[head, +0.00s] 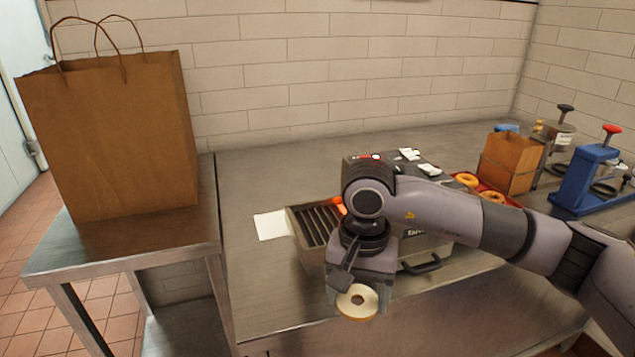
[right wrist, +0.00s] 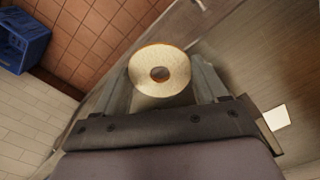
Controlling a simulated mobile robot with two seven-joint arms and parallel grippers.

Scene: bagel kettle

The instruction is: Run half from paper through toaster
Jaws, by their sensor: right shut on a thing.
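My right gripper (head: 357,288) is shut on a bagel half (head: 357,302), a round cut piece with a hole and a pale face. In the right wrist view the half (right wrist: 159,71) sits between the two fingers, its pale cut side toward the camera. The gripper holds it near the counter's front edge. The toaster (head: 430,245) stands on the counter, partly hidden behind my right arm, with a slatted rack (head: 313,226) at its left end. A white paper sheet (head: 271,225) lies left of the rack, bare where visible; it may be the pale square in the right wrist view (right wrist: 277,118). My left gripper is out of view.
A large brown paper bag (head: 110,135) stands on a side table (head: 130,240) at left. A red tray (head: 512,202) with bagels (head: 467,180), a small brown bag (head: 510,162) and a blue device (head: 590,175) stand at right. The counter (head: 245,180) behind the paper is clear.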

